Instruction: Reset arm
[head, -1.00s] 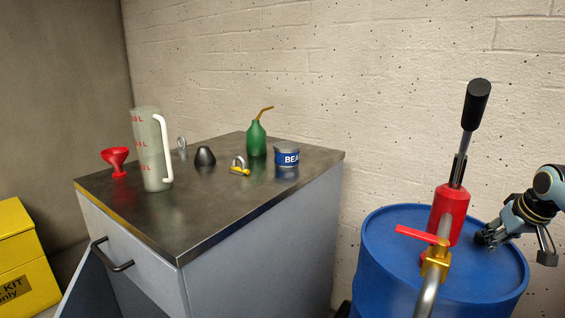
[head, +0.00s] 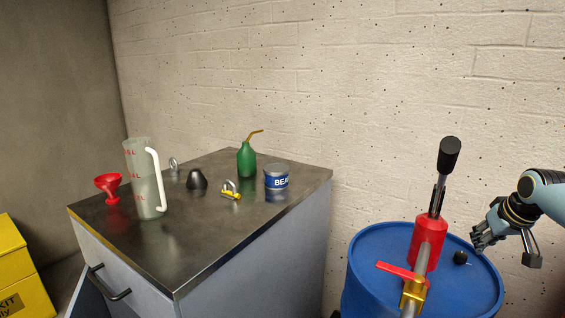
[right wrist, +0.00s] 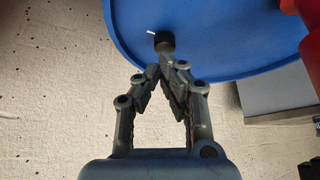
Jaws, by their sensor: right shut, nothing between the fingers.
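My right gripper (head: 478,242) is shut and empty. It hangs over the right back edge of the blue drum (head: 376,262), a little beyond a small black cap (head: 460,257) on the drum top. The right wrist view shows the closed fingertips (right wrist: 165,72) just short of the black cap (right wrist: 164,41), which has a thin white pin beside it. They look apart in the head view. My left gripper is not in view.
A red hand pump (head: 428,243) with a black handle and a brass valve (head: 414,293) stands on the drum, left of my gripper. The metal-topped cabinet (head: 190,255) holds a jug (head: 147,185), red funnel (head: 108,187), green oiler (head: 246,160) and blue can (head: 276,178). The wall is behind.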

